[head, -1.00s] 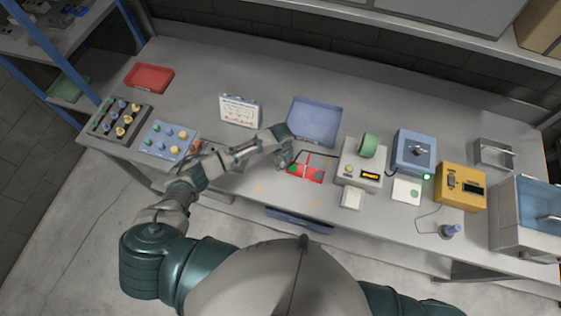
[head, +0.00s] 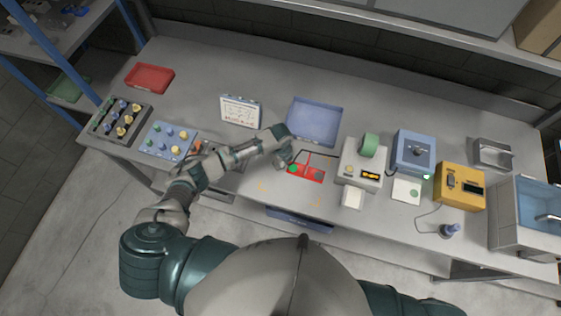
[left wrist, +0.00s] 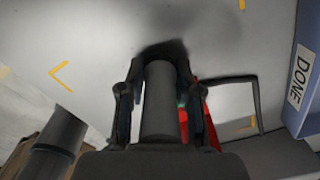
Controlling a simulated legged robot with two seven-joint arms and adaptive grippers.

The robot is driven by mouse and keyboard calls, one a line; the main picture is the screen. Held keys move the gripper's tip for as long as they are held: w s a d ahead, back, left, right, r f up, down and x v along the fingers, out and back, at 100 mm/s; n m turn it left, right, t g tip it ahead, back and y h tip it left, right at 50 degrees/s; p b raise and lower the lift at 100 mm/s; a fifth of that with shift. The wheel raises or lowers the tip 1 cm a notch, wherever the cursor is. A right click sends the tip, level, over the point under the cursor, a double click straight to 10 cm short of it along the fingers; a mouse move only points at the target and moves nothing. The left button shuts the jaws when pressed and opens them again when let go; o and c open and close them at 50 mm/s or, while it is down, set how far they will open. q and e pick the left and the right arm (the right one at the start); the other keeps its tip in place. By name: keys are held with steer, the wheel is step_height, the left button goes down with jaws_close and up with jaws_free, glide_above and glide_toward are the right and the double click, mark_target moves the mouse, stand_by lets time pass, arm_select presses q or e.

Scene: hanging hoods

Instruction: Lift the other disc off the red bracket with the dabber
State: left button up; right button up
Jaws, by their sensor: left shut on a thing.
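The red bracket (head: 313,177) lies on the bench in front of the blue tray. A green round spot (head: 293,168) shows at its left end, close to my left gripper (head: 283,163). In the left wrist view the fingers of my left gripper (left wrist: 160,88) are closed around a dark grey cylinder (left wrist: 160,115), which looks like the dabber's handle. Its lower end is hidden. Part of the red bracket (left wrist: 203,126) shows behind the right finger. I cannot tell whether the dabber touches a disc. My right gripper is not in view.
The blue tray (head: 325,105) stands behind the bracket; its wall reads DONE in the left wrist view (left wrist: 302,75). A grey device with a green roll (head: 368,145) stands right of the bracket. A white sign (head: 240,111) stands to the left. The bench front is mostly clear.

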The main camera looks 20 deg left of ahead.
arm_select(q)
steer(key=shift+a+f, duration=0.1)
steer(key=shift+a, duration=0.1)
steer(key=shift+s+f, duration=0.1)
stand_by(0.5)
steer(key=shift+s+f+p, duration=0.25)
steer(key=shift+f+p, duration=0.1)
steer(key=shift+p, duration=0.2)
stand_by(2.1)
steer(key=shift+w+r, duration=0.2)
steer(key=shift+r, duration=0.35)
steer(key=shift+w+r, duration=0.2)
steer(key=shift+r, duration=3)
